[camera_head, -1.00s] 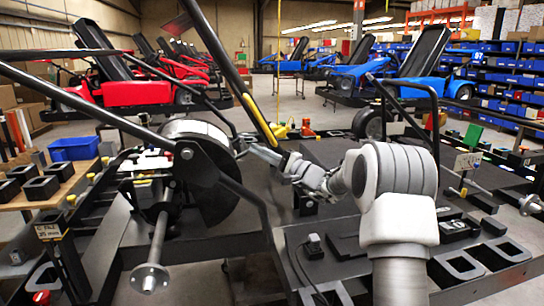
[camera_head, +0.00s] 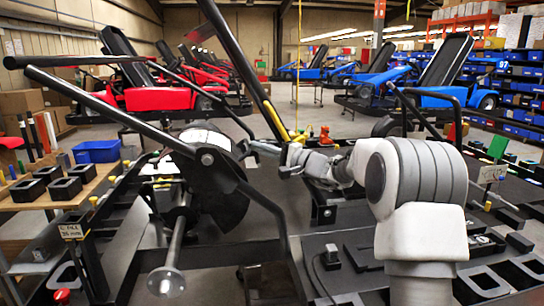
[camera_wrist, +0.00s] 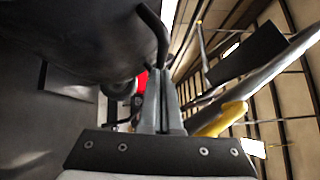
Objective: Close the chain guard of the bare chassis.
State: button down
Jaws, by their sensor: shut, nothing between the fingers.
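The bare chassis (camera_head: 282,218) is a frame of black tubes in front of me. A dark rounded plate (camera_head: 214,188), which looks like the chain guard, stands tilted up beside a pale drum and a silver axle. My gripper (camera_head: 253,147) is shut and empty at the plate's right edge, near its upper end. In the wrist view, my closed fingers (camera_wrist: 162,105) point at a black bent rod (camera_wrist: 157,35) beside a large dark surface. I cannot tell whether the fingertips touch the rod. The guard's hinge and seat are hidden.
A black steering column with a yellow strip (camera_head: 272,118) rises just behind my gripper. Long black tubes (camera_head: 110,108) cross at the left. A wooden bench with a blue bin (camera_head: 97,151) stands at left. Red and blue karts stand farther back.

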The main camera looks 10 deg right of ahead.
aim_at(210, 141)
jog(key=a+r+n+h, duration=0.1)
jog(key=a, duration=0.3)
jog(key=a+r+n+g+h+p, duration=0.1)
jog(key=a, duration=0.3)
jog(key=a+r+n+g+h+p, duration=0.1)
jog(key=a, duration=0.3)
jog(key=shift+a+n, duration=0.2)
jog(key=shift+n, duration=0.2)
jog(key=shift+a+f+n+g+h+p, duration=0.15)
jog(key=shift+a+g+h+p, duration=0.1)
jog(key=shift+a, duration=0.2)
jog(key=shift+a+f+n+g+h+p, duration=0.1)
jog(key=shift+a+n+g+h+p, duration=0.1)
jog(key=shift+a, duration=0.25)
